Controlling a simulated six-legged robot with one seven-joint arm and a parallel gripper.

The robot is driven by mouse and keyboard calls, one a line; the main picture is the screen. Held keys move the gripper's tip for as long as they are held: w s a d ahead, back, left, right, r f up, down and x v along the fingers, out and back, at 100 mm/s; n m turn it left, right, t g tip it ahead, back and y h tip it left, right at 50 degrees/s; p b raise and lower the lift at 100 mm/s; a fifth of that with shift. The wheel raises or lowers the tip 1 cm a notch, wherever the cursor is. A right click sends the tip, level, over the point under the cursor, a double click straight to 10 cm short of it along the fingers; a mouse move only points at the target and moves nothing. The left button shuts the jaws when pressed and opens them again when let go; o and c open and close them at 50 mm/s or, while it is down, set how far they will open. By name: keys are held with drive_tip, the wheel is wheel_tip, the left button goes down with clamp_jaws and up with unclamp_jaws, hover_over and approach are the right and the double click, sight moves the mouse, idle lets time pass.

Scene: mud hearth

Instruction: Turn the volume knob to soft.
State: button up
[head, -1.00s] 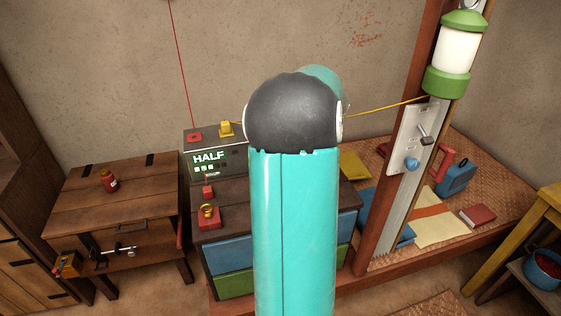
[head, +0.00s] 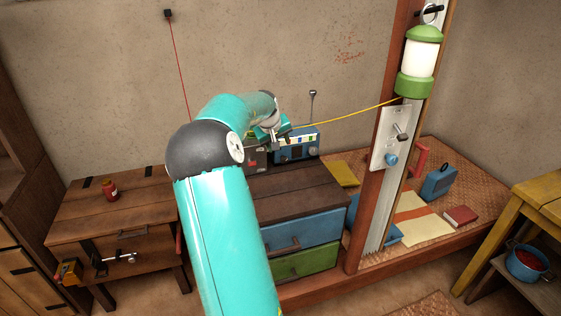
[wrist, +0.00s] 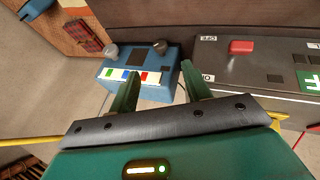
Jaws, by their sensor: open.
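A blue radio (head: 296,147) stands on the back of the drawer chest, with an aerial behind it. The wrist view shows the blue radio (wrist: 140,90) upper left of centre, with a light grey knob (wrist: 111,50), a darker knob (wrist: 160,46) and a strip of coloured marks. I cannot read which knob is volume or where either points. My gripper (head: 274,131) is beside the radio's left end in the head view. In the wrist view my gripper (wrist: 160,80) is open, its two green fingers apart with nothing held. Its fingertips appear near the radio; contact cannot be told.
A dark control box (wrist: 268,78) with a red switch (wrist: 241,46) sits beside the radio; my arm mostly hides it in the head view. A wooden post (head: 376,190) with a switch panel (head: 390,138) stands to the right. A yellow cord (head: 350,116) runs to the post.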

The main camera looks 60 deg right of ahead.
sight(285, 160)
drive_tip(key=x, duration=1.2)
drive_tip(key=shift+d, duration=0.1)
drive_tip(key=shift+s, duration=0.1)
drive_tip(key=shift+c, duration=0.2)
drive_tip(key=c, duration=0.9)
